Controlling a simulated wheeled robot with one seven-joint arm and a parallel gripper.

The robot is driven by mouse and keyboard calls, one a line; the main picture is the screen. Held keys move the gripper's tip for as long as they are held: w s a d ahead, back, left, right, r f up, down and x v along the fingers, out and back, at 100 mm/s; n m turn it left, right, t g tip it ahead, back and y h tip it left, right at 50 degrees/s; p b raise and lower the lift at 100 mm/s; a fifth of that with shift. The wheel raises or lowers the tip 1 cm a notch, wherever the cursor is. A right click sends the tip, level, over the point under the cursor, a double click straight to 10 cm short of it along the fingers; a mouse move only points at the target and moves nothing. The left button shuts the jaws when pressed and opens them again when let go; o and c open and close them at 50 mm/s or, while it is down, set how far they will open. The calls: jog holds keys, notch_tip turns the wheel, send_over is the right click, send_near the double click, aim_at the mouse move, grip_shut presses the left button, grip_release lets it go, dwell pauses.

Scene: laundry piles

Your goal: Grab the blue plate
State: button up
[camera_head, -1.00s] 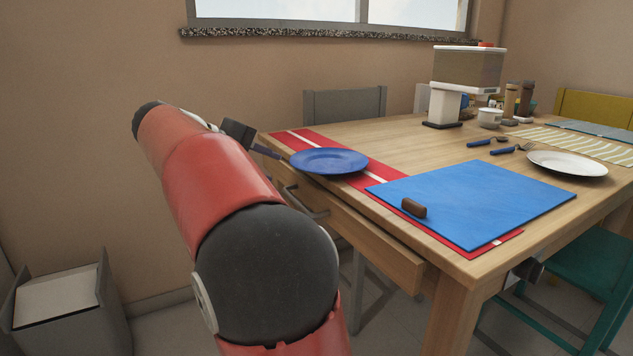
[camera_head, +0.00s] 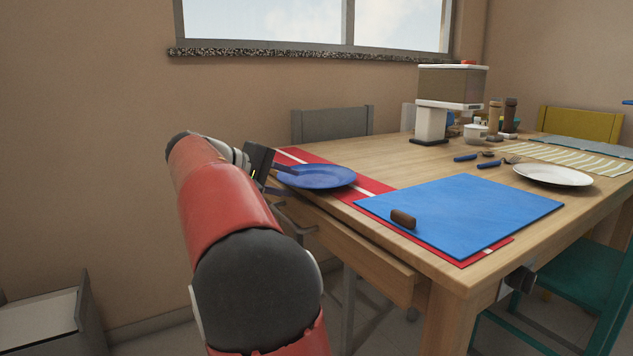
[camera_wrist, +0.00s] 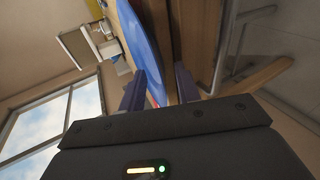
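The blue plate (camera_head: 322,178) lies on the red placemat at the table's left edge, its left rim reaching that edge. My gripper (camera_head: 290,182) is at this left rim. One dark finger shows over the rim and the other lower, beside the table edge. In the wrist view the plate (camera_wrist: 143,42) appears edge-on, its rim reaching between the two spread fingers (camera_wrist: 160,84). The fingers look open, with a gap on the side of the right finger. Whether either finger touches the plate is unclear.
A blue board (camera_head: 465,214) with a brown block (camera_head: 403,218) lies nearer on the wooden table (camera_head: 410,172). A white plate (camera_head: 553,175) and cutlery are to the right. A grey chair (camera_head: 333,123) stands behind.

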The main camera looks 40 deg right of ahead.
jog(key=shift+c, duration=0.4)
grip_shut()
